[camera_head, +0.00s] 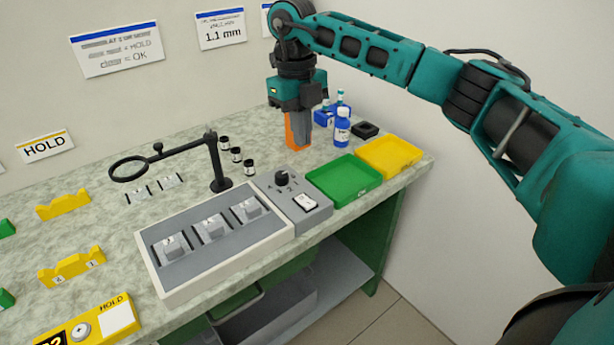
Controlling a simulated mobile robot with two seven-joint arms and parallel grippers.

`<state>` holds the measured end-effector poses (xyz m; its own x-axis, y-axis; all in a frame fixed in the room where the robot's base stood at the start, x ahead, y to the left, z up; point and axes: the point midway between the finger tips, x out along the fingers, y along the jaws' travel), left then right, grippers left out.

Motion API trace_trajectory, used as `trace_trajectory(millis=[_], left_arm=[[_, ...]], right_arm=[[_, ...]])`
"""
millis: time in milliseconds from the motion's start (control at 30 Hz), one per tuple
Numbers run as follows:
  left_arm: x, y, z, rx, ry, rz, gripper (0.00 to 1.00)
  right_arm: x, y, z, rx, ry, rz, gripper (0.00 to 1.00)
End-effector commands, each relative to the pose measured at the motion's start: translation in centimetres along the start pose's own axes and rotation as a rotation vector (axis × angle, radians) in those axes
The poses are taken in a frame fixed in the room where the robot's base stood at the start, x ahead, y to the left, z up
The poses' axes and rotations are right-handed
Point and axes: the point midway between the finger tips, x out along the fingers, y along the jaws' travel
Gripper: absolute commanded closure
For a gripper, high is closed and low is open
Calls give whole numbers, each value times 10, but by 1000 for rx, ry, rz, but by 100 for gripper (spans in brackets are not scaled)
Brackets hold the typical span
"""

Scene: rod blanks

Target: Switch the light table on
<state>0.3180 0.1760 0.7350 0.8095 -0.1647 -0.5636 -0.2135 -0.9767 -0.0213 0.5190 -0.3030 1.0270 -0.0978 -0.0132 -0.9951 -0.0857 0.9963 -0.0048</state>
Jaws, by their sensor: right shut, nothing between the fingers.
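The light table (275,241) is a grey-white box on the bench, with several small metal blocks standing on its dark grey panel. At its right end is a grey control box (315,215) with a black knob (282,179) and a white rocker switch (306,202). I cannot tell the switch's position; the panel looks unlit. My left gripper is not in view.
Green (344,180) and yellow (397,157) trays lie right of the control box. Blue-and-white bottles (342,128) stand beside my right gripper. A black magnifier stand (220,180) rises behind the light table. Yellow holders (72,268) and a HOLD box (92,323) are at left.

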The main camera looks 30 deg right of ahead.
Motion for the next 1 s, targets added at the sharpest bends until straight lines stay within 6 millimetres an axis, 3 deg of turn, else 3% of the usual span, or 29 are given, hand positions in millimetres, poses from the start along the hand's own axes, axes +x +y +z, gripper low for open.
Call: trace_trajectory(millis=[667, 767, 1000], left_arm=[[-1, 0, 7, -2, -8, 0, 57], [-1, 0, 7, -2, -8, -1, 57], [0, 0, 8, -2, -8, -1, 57]], right_arm=[[6, -1, -3, 8, 25, 5, 100], [19, -1, -3, 8, 27, 5, 100], [69, -1, -5, 7, 28, 5, 100]])
